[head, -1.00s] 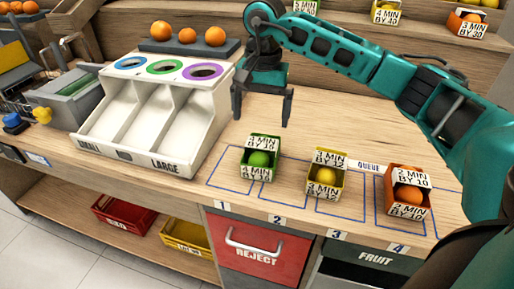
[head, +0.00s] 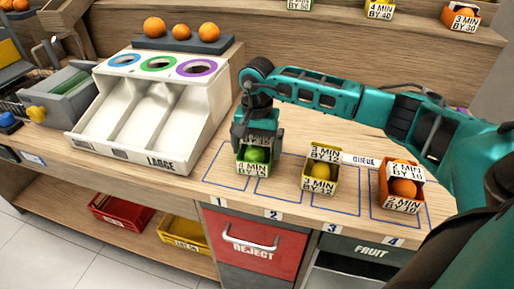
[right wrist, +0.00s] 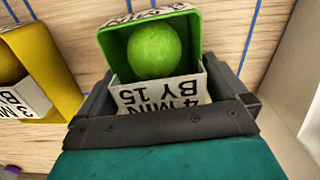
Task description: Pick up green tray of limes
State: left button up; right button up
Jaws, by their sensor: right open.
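The green tray (head: 251,168) holds a lime (head: 257,155) and stands on the wooden counter at the outlined slots 1 and 2. Its label reads 4 MIN BY 15. My right gripper (head: 256,146) is directly over the tray, pointing down, with its fingers at the tray's two sides. In the right wrist view the open fingers (right wrist: 162,108) are on either side of the green tray (right wrist: 113,47), with the lime (right wrist: 155,50) inside it. I cannot tell whether the fingers touch the tray. My left gripper is not in view.
A yellow tray (head: 310,180) with a yellow fruit stands to the right, then an orange tray (head: 385,195) with an orange fruit. A white sorting chute (head: 195,125) stands close on the left. The counter's front edge is near, above the red reject drawer (head: 265,243).

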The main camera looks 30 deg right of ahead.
jog(key=shift+f, duration=0.1)
jog(key=c, duration=0.9)
